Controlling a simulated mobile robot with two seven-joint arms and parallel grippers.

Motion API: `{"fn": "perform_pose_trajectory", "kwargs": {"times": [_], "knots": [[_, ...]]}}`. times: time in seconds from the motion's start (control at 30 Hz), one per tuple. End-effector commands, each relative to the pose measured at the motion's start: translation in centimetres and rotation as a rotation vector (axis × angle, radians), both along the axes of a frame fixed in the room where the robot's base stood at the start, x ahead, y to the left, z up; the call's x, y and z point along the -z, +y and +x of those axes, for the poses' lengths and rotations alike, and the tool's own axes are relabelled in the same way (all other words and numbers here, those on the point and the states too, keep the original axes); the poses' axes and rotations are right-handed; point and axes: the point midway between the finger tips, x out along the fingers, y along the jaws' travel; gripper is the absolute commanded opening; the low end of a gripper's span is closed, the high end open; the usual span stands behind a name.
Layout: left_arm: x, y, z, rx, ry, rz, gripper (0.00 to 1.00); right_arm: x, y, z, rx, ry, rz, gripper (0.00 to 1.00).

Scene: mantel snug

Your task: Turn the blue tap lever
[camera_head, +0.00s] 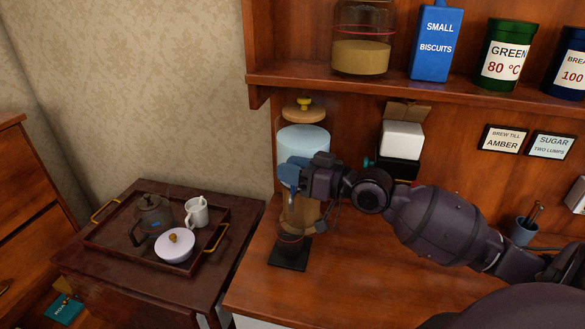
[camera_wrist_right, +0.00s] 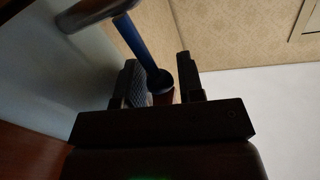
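A tall dispenser with a pale blue upper tank (camera_head: 303,143) and a wooden lid stands against the wood panel in the head view. The blue tap lever (camera_head: 289,172) shows at its front. In the wrist view the blue lever (camera_wrist_right: 136,40) slants down to a dark round pivot between my finger tips. My right gripper (camera_head: 298,177) is at the lever, partly covering it. In the wrist view its two fingers (camera_wrist_right: 162,78) stand apart with the lever between them; contact cannot be told. My left gripper is out of view.
A tray (camera_head: 118,262) with a teapot, a lidded bowl and a jug is on the left. A shelf (camera_head: 400,86) with jars runs above. The counter front (camera_head: 350,290) is clear.

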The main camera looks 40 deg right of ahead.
Motion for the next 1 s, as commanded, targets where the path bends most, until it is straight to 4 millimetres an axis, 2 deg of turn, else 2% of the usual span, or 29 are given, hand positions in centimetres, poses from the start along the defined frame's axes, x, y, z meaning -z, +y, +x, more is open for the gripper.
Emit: {"fn": "perform_pose_trajectory", "kwargs": {"times": [0.1, 0.33, 0.57, 1.0], "knots": [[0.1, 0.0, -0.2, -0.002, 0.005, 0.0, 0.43, 0.0, 0.0, 0.0, 0.0, 0.0, 0.0, 0.35], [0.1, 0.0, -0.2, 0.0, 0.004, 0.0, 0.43, 0.0, 0.0, 0.0, 0.0, 0.0, 0.0, 0.0], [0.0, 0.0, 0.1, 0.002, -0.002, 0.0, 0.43, 0.0, 0.0, -0.1, 0.001, -0.009, -0.011, 0.0], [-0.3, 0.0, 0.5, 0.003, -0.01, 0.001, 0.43, 0.1, 1.2, -1.0, 0.0, -0.182, -0.21, 0.0]]}}
